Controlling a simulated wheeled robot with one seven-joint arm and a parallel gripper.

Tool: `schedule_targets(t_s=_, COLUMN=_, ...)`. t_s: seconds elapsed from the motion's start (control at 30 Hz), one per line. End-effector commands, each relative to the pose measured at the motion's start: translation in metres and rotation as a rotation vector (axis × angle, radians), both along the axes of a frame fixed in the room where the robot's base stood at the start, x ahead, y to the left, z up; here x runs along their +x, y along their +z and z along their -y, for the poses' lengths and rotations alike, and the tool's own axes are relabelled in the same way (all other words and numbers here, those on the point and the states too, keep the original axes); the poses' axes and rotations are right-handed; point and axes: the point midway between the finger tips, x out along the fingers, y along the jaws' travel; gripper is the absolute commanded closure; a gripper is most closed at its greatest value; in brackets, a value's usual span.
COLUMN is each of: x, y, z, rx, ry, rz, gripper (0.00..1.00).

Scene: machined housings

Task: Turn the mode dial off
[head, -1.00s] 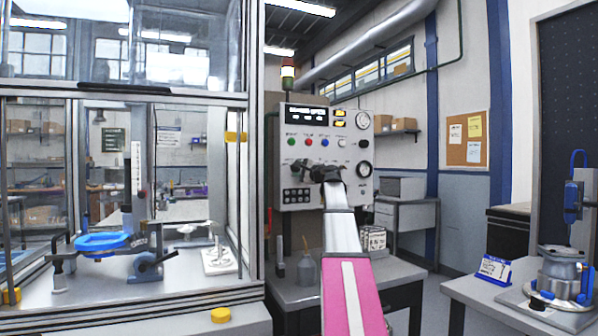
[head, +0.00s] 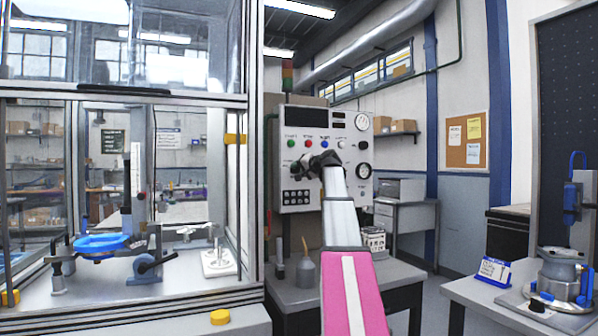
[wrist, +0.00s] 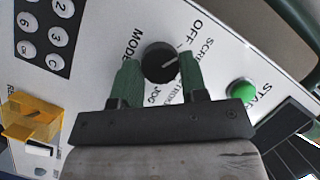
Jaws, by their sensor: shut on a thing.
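The mode dial (wrist: 157,64) is a round black knob on the pale control panel, under the word MODE in the wrist view. Its white line points to the upper right, toward the side with the OFF lettering; the exact mark it meets is hard to tell. My gripper (wrist: 159,78) is shut on the dial, one green finger on each side. In the head view my gripper (head: 302,168) is against the front of the control panel (head: 328,190), and the dial is hidden there. The panel's display (head: 306,115) is dark.
A green start button (wrist: 243,91) lies close to the right finger. A keypad (wrist: 43,35) and a yellow guarded switch (wrist: 30,117) are at left. A glass-walled cell (head: 250,150) stands left of the arm. A bench (head: 470,290) is at right.

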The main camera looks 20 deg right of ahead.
Motion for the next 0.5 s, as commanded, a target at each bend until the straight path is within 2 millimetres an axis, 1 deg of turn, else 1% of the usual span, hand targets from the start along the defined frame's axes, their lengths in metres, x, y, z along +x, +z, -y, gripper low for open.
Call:
schedule_targets(t_s=0.2, x=0.0002, y=0.0002, z=-0.001, rx=-0.091, ry=0.001, rz=0.003, gripper=0.84)
schedule_targets(t_s=0.5, x=-0.0001, y=0.0003, z=-0.0011, rx=-0.134, ry=0.001, rz=0.004, gripper=0.84)
